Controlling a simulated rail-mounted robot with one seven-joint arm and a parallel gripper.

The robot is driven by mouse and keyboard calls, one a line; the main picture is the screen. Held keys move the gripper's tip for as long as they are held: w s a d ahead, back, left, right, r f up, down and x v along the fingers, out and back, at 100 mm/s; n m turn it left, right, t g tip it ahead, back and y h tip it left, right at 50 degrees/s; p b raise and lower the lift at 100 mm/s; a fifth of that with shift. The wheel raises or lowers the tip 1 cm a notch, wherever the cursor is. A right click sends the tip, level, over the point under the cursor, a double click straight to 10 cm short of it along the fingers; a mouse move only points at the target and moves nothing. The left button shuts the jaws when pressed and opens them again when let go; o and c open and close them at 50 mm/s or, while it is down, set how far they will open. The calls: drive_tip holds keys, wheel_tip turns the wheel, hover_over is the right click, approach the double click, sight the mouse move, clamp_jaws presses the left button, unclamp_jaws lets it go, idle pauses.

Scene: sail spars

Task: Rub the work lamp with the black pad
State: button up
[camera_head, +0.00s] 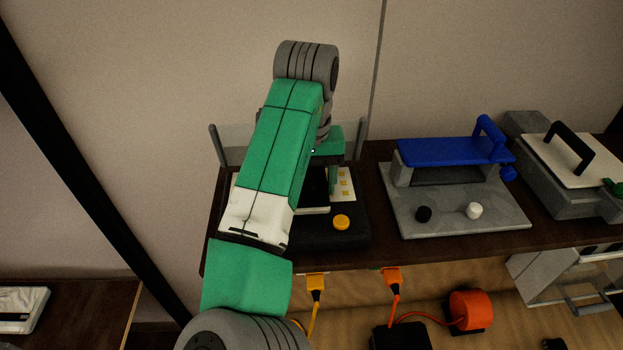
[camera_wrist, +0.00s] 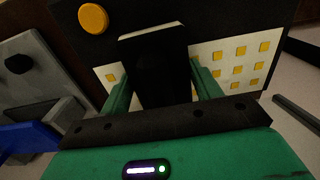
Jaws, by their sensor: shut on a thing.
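My gripper (camera_wrist: 160,84) is shut on a dark block with a pale end edge, which looks like the black pad (camera_wrist: 157,60). The pad also shows in the head view (camera_head: 315,187), partly behind my arm. My gripper holds it over a black machine (camera_wrist: 215,14) with a yellow knob. I cannot tell whether the pad touches the machine. No thing is plainly the work lamp. An orange round thing (camera_head: 470,309) on a black base, with an orange cord, sits low on the right in the head view and may be it. My gripper is well above and left of it.
On the dark bench, a grey plate (camera_head: 455,212) with a blue-topped press (camera_head: 447,151) stands right of the machine. A grey box with a cream lid (camera_head: 560,160) stands farther right. Orange and yellow plugs hang at the bench's front edge. A black box (camera_head: 401,338) sits below.

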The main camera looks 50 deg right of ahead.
drive_tip(key=shift+w+a, duration=1.05)
drive_tip(key=shift+a, duration=0.05)
drive_tip(key=shift+w+a, duration=1.1)
drive_tip(key=shift+w+a, duration=1.05)
drive_tip(key=shift+a, duration=0.05)
drive_tip(key=shift+r, duration=2.5)
